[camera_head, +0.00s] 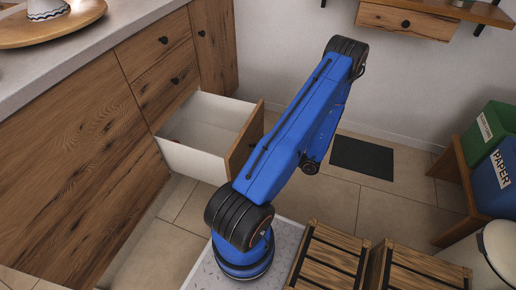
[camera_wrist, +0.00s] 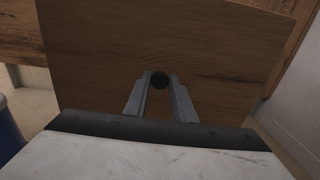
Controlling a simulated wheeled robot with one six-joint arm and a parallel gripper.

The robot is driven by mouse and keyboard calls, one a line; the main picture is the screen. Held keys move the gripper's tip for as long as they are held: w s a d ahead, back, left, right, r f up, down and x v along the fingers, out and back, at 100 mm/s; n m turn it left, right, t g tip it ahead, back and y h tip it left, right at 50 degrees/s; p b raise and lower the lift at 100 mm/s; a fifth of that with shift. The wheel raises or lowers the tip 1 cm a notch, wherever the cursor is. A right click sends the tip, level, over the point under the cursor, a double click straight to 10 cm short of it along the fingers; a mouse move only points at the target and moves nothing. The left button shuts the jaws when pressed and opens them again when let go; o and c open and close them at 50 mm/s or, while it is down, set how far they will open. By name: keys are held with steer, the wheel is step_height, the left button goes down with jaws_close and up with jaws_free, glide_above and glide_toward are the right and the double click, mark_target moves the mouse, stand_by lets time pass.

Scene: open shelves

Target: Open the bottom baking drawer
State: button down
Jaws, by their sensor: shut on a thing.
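The bottom drawer (camera_head: 208,138) of the wooden cabinet is pulled well out, with its white inside showing in the head view. Its wooden front (camera_wrist: 100,65) fills much of the wrist view. My gripper (camera_wrist: 160,84) is shut on the drawer's dark round knob (camera_wrist: 160,78), with a finger on each side of it. In the head view the gripper and the knob are hidden behind my blue arm and the drawer front.
Two closed drawers with dark knobs (camera_head: 163,40) sit above the open one. Wooden crates (camera_head: 330,255) stand at the front right. A dark mat (camera_head: 362,159) lies on the tiled floor. Green (camera_head: 488,130) and blue (camera_head: 496,180) bins stand at the right.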

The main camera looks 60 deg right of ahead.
steer(key=c, duration=1.5)
jaws_free()
steer(key=s, duration=0.5)
steer(key=s+d, duration=0.1)
steer(key=s, duration=1.1)
steer(key=shift+s+d, duration=0.15)
steer(key=shift+s, duration=0.05)
